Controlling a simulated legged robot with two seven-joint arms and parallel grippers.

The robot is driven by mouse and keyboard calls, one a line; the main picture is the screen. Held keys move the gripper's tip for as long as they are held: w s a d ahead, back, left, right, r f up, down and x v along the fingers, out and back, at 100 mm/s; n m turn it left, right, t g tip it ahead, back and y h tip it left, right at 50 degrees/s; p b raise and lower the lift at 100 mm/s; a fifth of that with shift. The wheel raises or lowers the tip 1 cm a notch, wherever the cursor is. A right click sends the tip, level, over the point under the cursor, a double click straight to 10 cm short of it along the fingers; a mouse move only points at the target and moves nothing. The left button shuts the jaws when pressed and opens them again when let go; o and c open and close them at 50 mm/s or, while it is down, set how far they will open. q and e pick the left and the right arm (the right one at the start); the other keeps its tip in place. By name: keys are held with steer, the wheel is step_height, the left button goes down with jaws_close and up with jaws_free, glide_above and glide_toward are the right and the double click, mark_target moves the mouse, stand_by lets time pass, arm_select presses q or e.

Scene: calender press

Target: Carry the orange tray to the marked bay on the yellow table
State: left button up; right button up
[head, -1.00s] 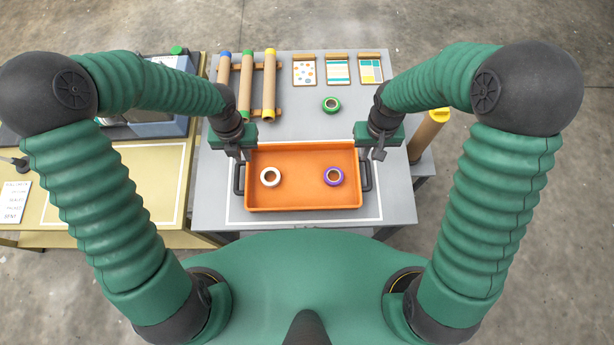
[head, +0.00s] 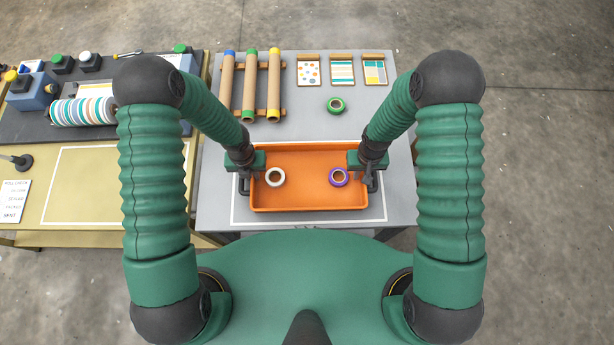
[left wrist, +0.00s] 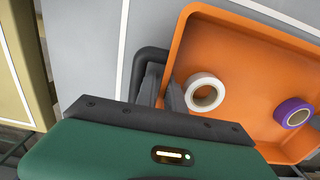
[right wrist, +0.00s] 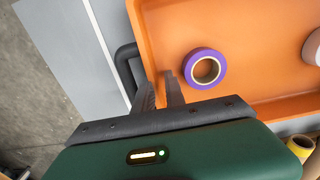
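The orange tray (head: 310,203) lies flat on the grey table (head: 212,200), inside a white outline. A white tape roll (head: 275,177) and a purple tape roll (head: 338,177) lie in it. My left gripper (head: 246,182) is low at the tray's left end. In the left wrist view its fingers (left wrist: 162,85) are apart, by the dark left handle (left wrist: 140,58) and tray wall. My right gripper (head: 371,182) is low at the right end. Its fingers (right wrist: 158,85) are apart, by the right handle (right wrist: 122,68) and wall. Contact is unclear. The yellow table's marked bay (head: 100,190) looks empty.
The calender press with a striped roller (head: 82,112) stands at the back of the yellow table (head: 30,225). Cardboard tubes (head: 250,90), a green tape roll (head: 335,104) and pattern cards (head: 342,72) lie behind the tray. A small gap separates the tables.

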arm_select(q)
steer(key=shift+s+a, duration=0.1)
steer(key=shift+a, duration=0.05)
arm_select(e)
steer(key=shift+a, duration=0.1)
arm_select(q)
steer(key=shift+c, duration=0.7)
arm_select(e)
steer(key=shift+s, duration=0.1)
steer(key=shift+c, duration=0.6)
arm_select(q)
jaws_close()
arm_select(e)
jaws_close()
arm_select(q)
steer(key=shift+d+r, duration=0.1)
steer(key=shift+d, duration=0.45)
arm_select(e)
steer(key=shift+d, duration=0.55)
arm_select(q)
steer(key=shift+a, duration=0.3)
arm_select(e)
steer(key=shift+a, duration=0.3)
arm_select(q)
steer(key=shift+d, duration=0.1)
arm_select(e)
steer(key=shift+d, duration=0.1)
